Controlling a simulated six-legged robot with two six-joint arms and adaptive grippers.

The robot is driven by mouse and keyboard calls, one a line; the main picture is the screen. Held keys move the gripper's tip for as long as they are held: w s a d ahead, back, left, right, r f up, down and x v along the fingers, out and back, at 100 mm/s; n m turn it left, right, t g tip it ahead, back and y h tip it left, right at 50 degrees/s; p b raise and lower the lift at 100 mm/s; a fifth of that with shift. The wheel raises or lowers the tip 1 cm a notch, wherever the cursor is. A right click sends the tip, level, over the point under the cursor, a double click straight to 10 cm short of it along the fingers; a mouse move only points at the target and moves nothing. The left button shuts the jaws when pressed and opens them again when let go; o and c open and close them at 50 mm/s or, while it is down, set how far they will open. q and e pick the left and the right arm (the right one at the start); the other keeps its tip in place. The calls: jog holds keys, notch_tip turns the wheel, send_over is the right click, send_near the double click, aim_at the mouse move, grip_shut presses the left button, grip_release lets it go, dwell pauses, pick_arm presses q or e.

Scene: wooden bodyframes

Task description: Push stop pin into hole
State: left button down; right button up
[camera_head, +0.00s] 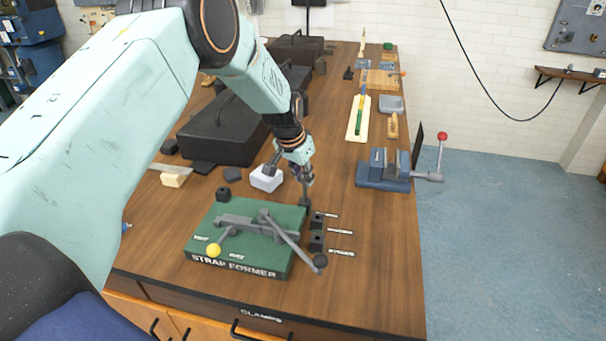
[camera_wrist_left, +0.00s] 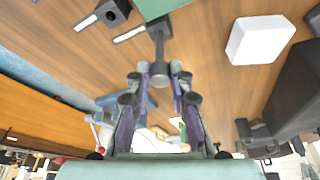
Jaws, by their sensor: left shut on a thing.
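My left gripper (camera_head: 306,182) points down at the far right corner of the green strap former base (camera_head: 245,257). In the left wrist view its two fingers (camera_wrist_left: 160,76) are closed around the end of a dark grey pin (camera_wrist_left: 158,50). The pin's other end meets a small dark block (camera_wrist_left: 157,23) beside the green base. In the head view this block (camera_head: 304,203) is just below the gripper. I cannot tell whether the pin sits in the block. My right gripper is not in view.
Two dark blocks (camera_head: 317,220) with white labels stand right of the base. A white block (camera_head: 266,178) is left of the gripper. A blue vise (camera_head: 383,170) stands at the table's right edge. The wood (camera_head: 370,280) at front right is clear.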

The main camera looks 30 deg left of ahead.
pick_arm(q)
jog(key=shift+f+b, duration=0.45)
jog(key=shift+f, duration=0.2)
jog(key=c, duration=1.1)
grip_release()
jog(key=shift+r, duration=0.1)
jog(key=v, duration=1.2)
jog(key=shift+s, duration=0.1)
